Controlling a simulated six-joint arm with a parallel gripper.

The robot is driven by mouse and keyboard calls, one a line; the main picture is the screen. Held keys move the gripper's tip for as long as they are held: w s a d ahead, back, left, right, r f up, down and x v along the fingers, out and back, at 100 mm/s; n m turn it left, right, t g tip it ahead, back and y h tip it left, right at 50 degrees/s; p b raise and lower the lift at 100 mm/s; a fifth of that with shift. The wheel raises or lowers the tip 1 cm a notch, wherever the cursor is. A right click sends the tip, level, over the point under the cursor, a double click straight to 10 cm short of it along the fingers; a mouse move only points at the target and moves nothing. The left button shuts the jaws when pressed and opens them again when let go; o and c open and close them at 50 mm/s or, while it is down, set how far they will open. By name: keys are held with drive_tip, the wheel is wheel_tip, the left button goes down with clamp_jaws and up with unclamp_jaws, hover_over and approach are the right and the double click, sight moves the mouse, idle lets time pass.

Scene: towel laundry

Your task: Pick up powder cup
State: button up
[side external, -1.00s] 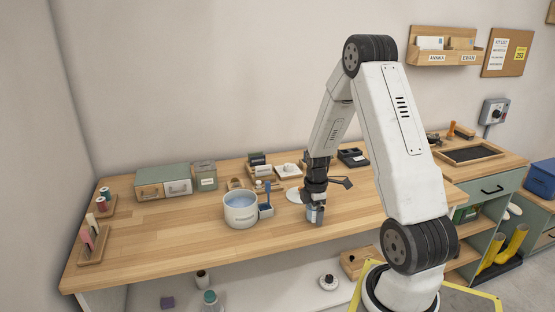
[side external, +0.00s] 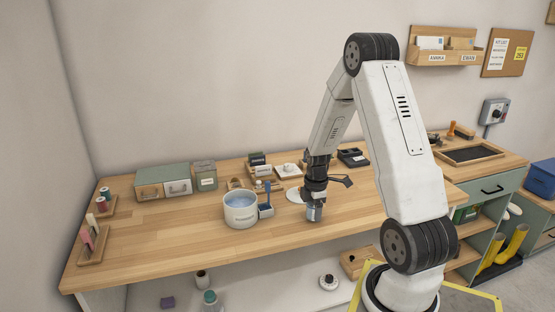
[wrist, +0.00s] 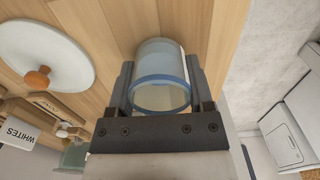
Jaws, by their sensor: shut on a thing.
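The powder cup (side external: 314,214) is a small round cup with a clear bluish rim. It is at the front part of the wooden worktop, right of the white pot. My gripper (side external: 315,203) points down over it, shut on it. In the wrist view the cup (wrist: 160,92) sits between my two fingers (wrist: 160,72), one against each side. Its contents are not clear. I cannot tell whether its base touches the worktop.
A white pot of bluish liquid (side external: 240,211) stands left of the cup, with a blue-handled brush (side external: 267,199) beside it. A white lid with a wooden knob (wrist: 45,58) lies close by. Boxes (side external: 178,182) stand at the back left.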

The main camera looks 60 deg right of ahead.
drive_tip(key=shift+r, duration=0.7)
drive_tip(key=s+a+r, duration=0.8)
drive_tip(key=s+r, duration=0.3)
drive_tip(key=shift+a, duration=0.2)
drive_tip(key=shift+s, duration=0.15)
drive_tip(key=shift+r, duration=0.2)
